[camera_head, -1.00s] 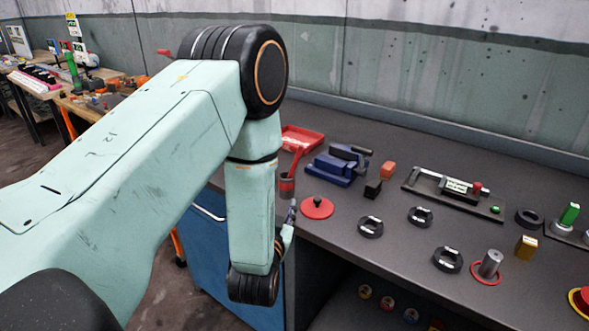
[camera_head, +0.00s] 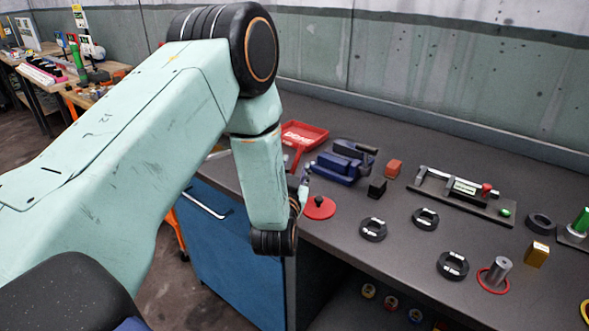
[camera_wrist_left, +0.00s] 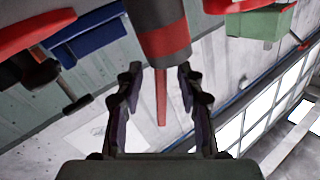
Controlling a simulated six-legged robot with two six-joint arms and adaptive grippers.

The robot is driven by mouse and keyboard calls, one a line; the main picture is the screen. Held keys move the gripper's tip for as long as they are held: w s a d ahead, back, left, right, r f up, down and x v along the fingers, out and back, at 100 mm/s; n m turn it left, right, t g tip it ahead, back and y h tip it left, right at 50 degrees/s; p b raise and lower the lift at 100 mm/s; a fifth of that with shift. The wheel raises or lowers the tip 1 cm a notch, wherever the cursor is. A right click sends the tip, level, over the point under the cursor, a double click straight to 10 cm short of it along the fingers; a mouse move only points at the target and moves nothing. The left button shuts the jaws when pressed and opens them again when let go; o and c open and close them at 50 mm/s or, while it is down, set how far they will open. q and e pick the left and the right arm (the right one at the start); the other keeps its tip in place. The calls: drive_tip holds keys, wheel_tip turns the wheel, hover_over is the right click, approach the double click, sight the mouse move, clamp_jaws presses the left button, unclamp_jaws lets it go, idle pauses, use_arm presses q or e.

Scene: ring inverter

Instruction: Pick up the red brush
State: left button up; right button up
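The red brush shows in the left wrist view as a thin red rod (camera_wrist_left: 161,98) joined to a thick red-and-grey cylinder (camera_wrist_left: 165,38); I cannot tell whether this cylinder is its body or a holder. My left gripper (camera_wrist_left: 157,88) is open, with one finger on each side of the rod. I cannot tell whether either finger touches it. In the head view my left gripper (camera_head: 304,188) is low at the bench's left edge, partly hidden by my arm, which also hides the red-and-grey cylinder. My right gripper is out of view.
On the grey bench (camera_head: 410,255), a red dustpan (camera_head: 304,133), a blue vise (camera_head: 341,163) and a red disc with a black knob (camera_head: 319,208) are close to my gripper. Black rings (camera_head: 373,230) and small blocks lie farther right. A blue cabinet (camera_head: 235,262) stands below.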

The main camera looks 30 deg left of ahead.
use_arm(q)
drive_tip(key=shift+w+a+r, duration=0.15)
drive_tip(key=shift+w+a, duration=0.15)
drive_tip(key=shift+w, duration=0.05)
drive_tip(key=shift+w, duration=0.2)
drive_tip(key=shift+c, duration=0.5)
drive_tip(key=shift+s, duration=0.1)
clamp_jaws()
